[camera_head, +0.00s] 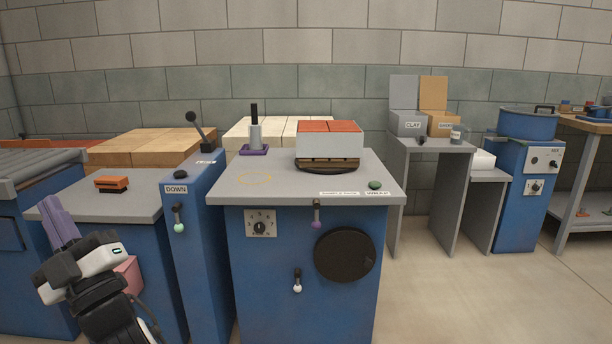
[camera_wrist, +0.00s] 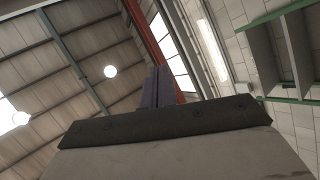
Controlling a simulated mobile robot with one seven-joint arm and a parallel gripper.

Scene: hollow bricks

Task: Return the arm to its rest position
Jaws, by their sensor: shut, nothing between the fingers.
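My gripper (camera_head: 57,212) is at the lower left in the head view, with its purple fingers pointing up. It stands in front of the left bench, and my folded arm shows below it. In the wrist view the two fingers (camera_wrist: 157,84) are pressed together with nothing between them. That view looks up at the roof and high wall, with no work object near the fingers.
The left bench holds an orange-and-black block (camera_head: 112,183). A blue cabinet marked DOWN (camera_head: 190,240) stands beside it. The middle blue cabinet (camera_head: 270,290) bears a white, red-topped block (camera_head: 328,145). Open floor (camera_head: 450,290) lies at right.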

